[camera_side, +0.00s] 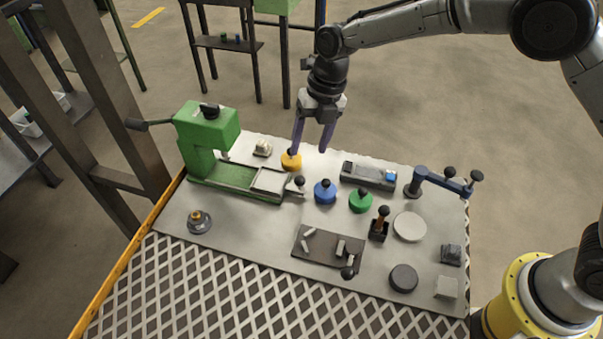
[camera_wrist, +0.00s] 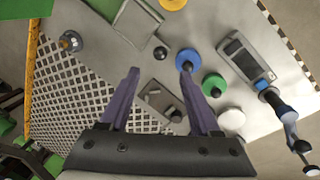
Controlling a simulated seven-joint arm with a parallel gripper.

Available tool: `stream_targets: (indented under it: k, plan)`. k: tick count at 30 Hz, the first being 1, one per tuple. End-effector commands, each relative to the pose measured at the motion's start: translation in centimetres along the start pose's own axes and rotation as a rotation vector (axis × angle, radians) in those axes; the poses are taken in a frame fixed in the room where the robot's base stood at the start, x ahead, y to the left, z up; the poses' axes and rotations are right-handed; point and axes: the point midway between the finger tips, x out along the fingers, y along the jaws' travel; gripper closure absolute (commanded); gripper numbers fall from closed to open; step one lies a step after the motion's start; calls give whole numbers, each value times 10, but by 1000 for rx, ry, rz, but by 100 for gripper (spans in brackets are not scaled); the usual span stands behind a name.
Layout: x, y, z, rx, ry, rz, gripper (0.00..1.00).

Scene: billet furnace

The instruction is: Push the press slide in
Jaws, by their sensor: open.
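The green press (camera_side: 207,135) stands at the back left of the table. Its press slide (camera_side: 270,180) is a light grey plate on the green bed, sticking out to the right, with a black knob (camera_side: 299,181) at its outer end. In the wrist view the slide plate (camera_wrist: 136,24) is at the top and its knob (camera_wrist: 160,53) lies just beyond the fingertips. My gripper (camera_side: 310,152) is open and empty, with purple fingers pointing down, above the table and apart from the knob. It also shows in the wrist view (camera_wrist: 160,71).
A yellow knob (camera_side: 291,163) is close behind the slide. Blue (camera_side: 325,194) and green (camera_side: 360,202) knobs stand to its right. A grey box with a display (camera_side: 365,176) is farther right. A dark tray (camera_side: 325,250) with small pieces lies in front.

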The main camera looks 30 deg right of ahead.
Motion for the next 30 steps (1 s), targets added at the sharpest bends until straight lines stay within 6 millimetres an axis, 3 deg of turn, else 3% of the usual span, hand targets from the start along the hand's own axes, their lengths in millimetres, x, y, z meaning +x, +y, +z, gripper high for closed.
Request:
stream_targets:
  k: [9,15,28,30]
  plan:
    - [64,-1,0,1,2,-2,36]
    - [89,0,0,1,1,-1,36]
    - [99,0,0,1,-1,0,36]
    - [98,0,0,1,-1,0,45]
